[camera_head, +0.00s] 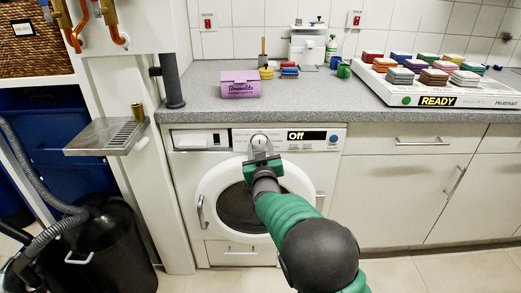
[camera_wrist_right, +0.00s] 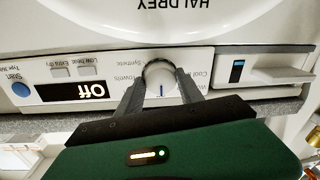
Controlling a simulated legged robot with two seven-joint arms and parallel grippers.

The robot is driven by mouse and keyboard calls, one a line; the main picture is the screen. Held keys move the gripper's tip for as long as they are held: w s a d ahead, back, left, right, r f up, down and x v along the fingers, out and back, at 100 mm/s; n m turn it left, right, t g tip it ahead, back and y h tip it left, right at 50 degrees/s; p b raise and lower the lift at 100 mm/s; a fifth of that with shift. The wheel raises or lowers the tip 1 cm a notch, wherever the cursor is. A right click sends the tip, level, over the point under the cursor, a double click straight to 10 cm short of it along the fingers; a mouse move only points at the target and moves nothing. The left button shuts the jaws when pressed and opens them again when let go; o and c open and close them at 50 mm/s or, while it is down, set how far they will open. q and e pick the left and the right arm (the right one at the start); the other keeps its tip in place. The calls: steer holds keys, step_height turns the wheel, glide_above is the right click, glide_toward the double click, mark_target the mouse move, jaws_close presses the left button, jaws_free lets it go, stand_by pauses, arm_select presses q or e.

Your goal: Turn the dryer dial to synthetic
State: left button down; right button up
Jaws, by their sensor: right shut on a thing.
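The white front-loading dryer (camera_head: 186,167) stands under the grey counter. Its round dial (camera_head: 260,141) is on the front panel, left of a black display (camera_head: 306,136) that reads "Off". My right gripper (camera_head: 261,157) reaches the panel and is shut on the dial. The right wrist view is upside down. In it the fingers hold both sides of the dial (camera_wrist_right: 160,73), and a blue mark on the dial points to the bottom of the picture. Labels around the dial include "Synthetic" and "Towels"; the fingers partly hide others. My left gripper is not in view.
The dryer's round door (camera_head: 209,189) is closed below the dial, behind my right arm. A purple box (camera_head: 240,84) and a tray of coloured stacks (camera_head: 455,99) stand on the counter. A small metal shelf (camera_head: 100,137) juts out at left, above a black bin (camera_head: 105,240).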

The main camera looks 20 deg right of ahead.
steer(key=shift+f, duration=0.1)
steer(key=c, duration=0.4)
